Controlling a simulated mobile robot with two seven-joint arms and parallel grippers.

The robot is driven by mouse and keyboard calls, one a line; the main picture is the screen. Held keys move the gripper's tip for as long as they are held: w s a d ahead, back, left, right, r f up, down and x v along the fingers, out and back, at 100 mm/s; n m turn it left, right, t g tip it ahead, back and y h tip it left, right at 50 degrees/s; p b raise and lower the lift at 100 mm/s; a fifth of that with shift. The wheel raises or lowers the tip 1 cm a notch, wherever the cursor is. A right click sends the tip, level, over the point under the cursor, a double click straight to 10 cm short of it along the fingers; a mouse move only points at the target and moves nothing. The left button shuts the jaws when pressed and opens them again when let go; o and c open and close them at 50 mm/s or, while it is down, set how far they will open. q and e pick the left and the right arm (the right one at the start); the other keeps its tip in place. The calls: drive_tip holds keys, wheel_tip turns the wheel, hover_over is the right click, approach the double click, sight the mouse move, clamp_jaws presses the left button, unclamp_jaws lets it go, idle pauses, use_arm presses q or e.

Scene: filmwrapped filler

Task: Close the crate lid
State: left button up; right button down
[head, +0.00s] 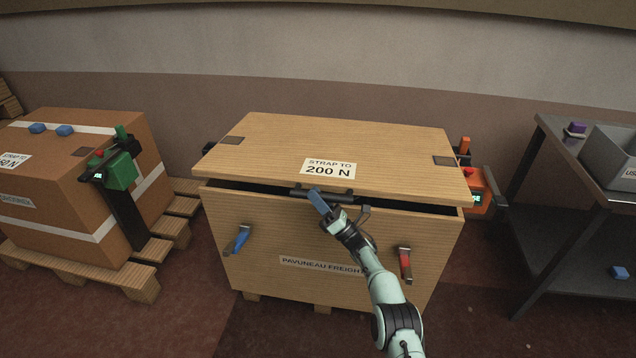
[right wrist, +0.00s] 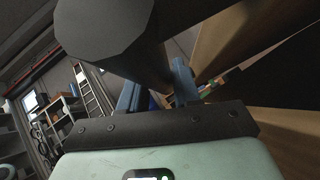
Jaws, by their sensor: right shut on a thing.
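The wooden crate (head: 300,238) stands in the middle of the head view. Its lid (head: 270,150), with a "STRAP TO 200 N" label, lies over it nearly flat. A dark gap shows between the lid's front edge and the crate. A dark bar handle (head: 299,192) is on the lid's front edge. My right gripper (head: 318,200) is shut on this handle at the front middle. The right wrist view shows its blue fingers (right wrist: 155,90) with the dark handle (right wrist: 105,35) close in front, hiding much of the grasp. My left gripper is not in view.
A blue latch (head: 237,240) and a red latch (head: 405,264) are on the crate's front. An orange device (head: 476,189) sits at its right side. A strapped carton (head: 75,190) on a pallet stands left. A dark metal table (head: 570,165) with a grey bin stands right.

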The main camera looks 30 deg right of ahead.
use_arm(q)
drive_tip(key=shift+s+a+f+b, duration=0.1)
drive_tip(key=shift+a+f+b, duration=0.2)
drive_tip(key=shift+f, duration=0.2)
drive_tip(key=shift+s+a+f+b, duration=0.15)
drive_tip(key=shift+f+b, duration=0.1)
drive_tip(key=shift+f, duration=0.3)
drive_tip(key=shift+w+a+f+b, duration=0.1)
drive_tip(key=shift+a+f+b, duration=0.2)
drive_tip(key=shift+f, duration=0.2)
use_arm(e)
drive_tip(key=shift+f, duration=3.05)
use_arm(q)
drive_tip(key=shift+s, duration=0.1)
use_arm(e)
drive_tip(key=c, duration=0.9)
unclamp_jaws()
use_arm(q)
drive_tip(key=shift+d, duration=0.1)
